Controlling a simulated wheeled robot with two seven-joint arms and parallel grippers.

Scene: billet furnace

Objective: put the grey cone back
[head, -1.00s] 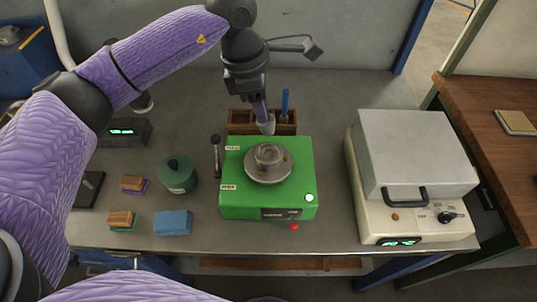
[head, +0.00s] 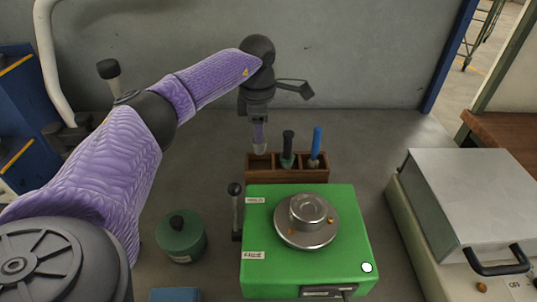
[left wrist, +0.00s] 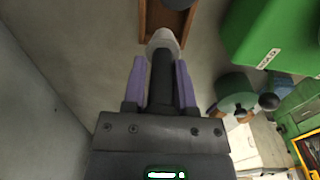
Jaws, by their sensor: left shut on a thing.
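My left gripper (head: 258,128) is shut on the grey cone (head: 260,149), holding it tip down above the left compartment of a wooden rack (head: 288,175). In the left wrist view, the purple fingers of my left gripper (left wrist: 160,85) close on a dark handle, with the pale grey cone (left wrist: 163,42) at its far end. The rack (left wrist: 143,22) shows just beyond the cone. Whether the cone touches the rack is hard to tell. A black-handled tool (head: 288,145) stands in the middle compartment and a blue-handled one (head: 316,145) in the right. My right gripper is not in view.
A green machine (head: 262,225) with a round metal plate (head: 306,220) stands in front of the rack. A green round container (head: 180,238) is at the left, and a pale box with a handle (head: 470,195) at the right. Bare table lies left of the rack.

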